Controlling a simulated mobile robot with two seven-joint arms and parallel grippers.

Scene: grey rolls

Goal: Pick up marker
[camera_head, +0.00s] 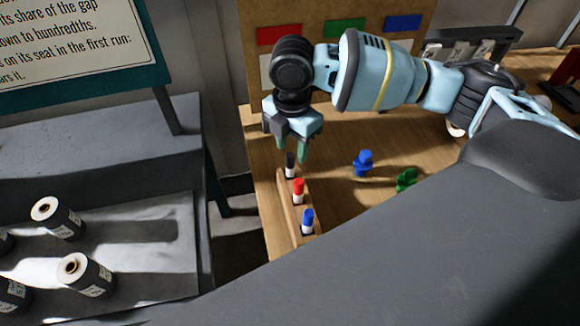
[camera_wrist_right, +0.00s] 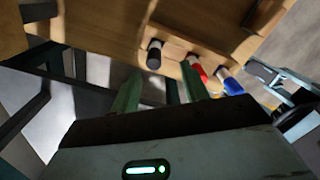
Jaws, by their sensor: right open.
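Three markers stand upright in a row in a light wooden holder (camera_head: 286,204): black (camera_head: 290,168), red (camera_head: 298,191) and blue (camera_head: 307,222). My right gripper (camera_head: 291,150) is open and empty, its green fingertips pointing down close above the black marker at the far end of the row. In the right wrist view, the black marker (camera_wrist_right: 154,56) shows just beyond the gap between the open fingertips (camera_wrist_right: 160,70). The red marker (camera_wrist_right: 193,70) and blue marker (camera_wrist_right: 229,81) are to its right. My left gripper is not in view.
On the wooden table (camera_head: 340,205), a blue object (camera_head: 363,163) and a green object (camera_head: 406,180) stand right of the holder. A board with coloured patches (camera_head: 345,27) rises behind. A grey table (camera_head: 150,275) with several dark rolls (camera_head: 86,274) is at left, across a gap.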

